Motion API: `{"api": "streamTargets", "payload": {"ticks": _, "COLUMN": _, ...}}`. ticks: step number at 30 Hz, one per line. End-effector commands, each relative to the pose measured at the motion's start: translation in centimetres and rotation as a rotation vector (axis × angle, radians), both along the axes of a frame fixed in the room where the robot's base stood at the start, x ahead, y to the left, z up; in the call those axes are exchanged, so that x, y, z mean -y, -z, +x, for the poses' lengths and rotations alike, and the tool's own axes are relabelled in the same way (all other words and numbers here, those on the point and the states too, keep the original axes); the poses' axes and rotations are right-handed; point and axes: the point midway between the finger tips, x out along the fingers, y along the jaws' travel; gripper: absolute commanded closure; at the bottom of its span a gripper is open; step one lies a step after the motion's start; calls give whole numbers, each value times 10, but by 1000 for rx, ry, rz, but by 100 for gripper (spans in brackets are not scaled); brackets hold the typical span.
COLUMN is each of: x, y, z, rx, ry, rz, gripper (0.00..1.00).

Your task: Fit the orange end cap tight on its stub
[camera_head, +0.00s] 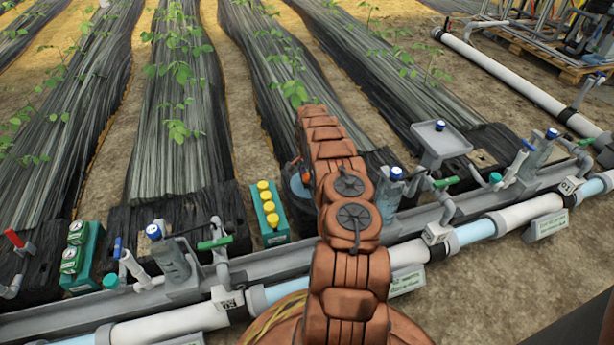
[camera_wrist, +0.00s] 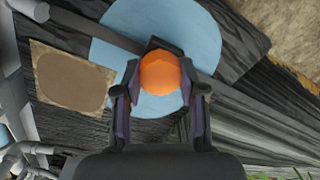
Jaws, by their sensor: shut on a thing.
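The orange end cap (camera_wrist: 160,74) is round and sits between the two dark fingers of my gripper (camera_wrist: 160,80) in the wrist view. My gripper is shut on it. The cap appears in front of a large light blue round surface (camera_wrist: 150,22). A dark grey pipe (camera_wrist: 85,22) runs from the upper left toward the fingers. I cannot make out the stub, or whether the cap touches anything. In the head view, my arm covers the gripper and the cap. Part of a blue round thing (camera_head: 293,181) shows left of the arm.
A grey channel (camera_head: 270,262) with white pipes (camera_head: 521,213) crosses the front. A teal block with yellow knobs (camera_head: 270,212) stands left of my arm. A green-handled valve (camera_head: 214,243) and a grey tray on a post (camera_head: 441,141) stand nearby. A tan square (camera_wrist: 70,78) lies left of the gripper.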

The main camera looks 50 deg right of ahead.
Motion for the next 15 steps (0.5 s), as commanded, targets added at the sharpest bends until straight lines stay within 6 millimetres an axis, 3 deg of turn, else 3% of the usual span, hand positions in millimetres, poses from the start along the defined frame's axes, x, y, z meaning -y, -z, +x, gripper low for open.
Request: {"api": "streamTargets", "payload": {"ticks": 15, "x": -1, "y": 3, "z": -1, "rx": -2, "ry": 291, "rz": 1, "gripper": 75}}
